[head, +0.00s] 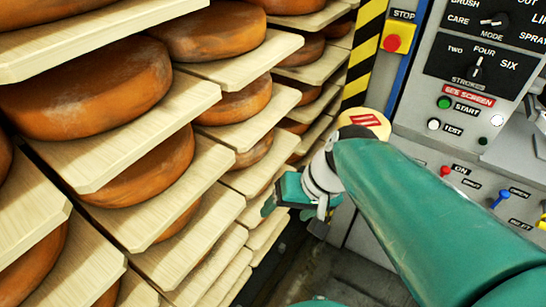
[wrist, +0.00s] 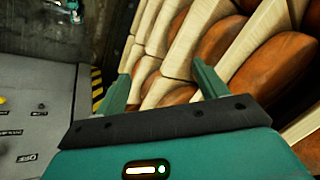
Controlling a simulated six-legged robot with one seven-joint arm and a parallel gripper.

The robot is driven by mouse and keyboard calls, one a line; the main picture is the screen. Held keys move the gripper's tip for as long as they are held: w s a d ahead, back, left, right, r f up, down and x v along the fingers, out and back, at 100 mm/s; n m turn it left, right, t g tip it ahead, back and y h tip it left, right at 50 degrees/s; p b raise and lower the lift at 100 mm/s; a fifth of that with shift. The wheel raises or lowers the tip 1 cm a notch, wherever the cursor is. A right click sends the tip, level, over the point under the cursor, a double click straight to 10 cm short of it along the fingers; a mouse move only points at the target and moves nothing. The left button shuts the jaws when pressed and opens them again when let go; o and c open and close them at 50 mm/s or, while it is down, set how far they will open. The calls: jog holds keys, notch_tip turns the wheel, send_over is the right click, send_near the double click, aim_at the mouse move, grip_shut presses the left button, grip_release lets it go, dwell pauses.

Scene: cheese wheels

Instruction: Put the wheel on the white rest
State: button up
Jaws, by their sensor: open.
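Several orange-brown cheese wheels lie on pale wooden boards in a rack. A large wheel (head: 90,88) is at the upper left in the head view, and another wheel (head: 210,36) is right of it. My gripper (head: 268,203) is in front of the rack's right end, apart from the wheels. In the wrist view my gripper (wrist: 160,84) is open, with nothing between its two green fingers. Boards and wheels (wrist: 270,60) show beyond the right finger. I cannot make out a white rest in either view.
A grey machine panel (head: 470,125) with buttons and a red stop button (head: 392,43) stands on the right. A yellow-black striped post (head: 362,55) is between the rack and panel. Dark floor (head: 315,265) shows in a narrow gap below my gripper.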

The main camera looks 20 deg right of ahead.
notch_tip(320, 180, up, 6)
jog(key=t+h, duration=0.1)
jog(key=n+h, duration=0.1)
jog(key=n+t+h, duration=0.1)
jog(key=h, duration=0.1)
jog(key=shift+s+f+t, duration=0.1)
jog(key=shift+f+t, duration=0.15)
jog(key=shift+t, duration=0.05)
dwell(0.8)
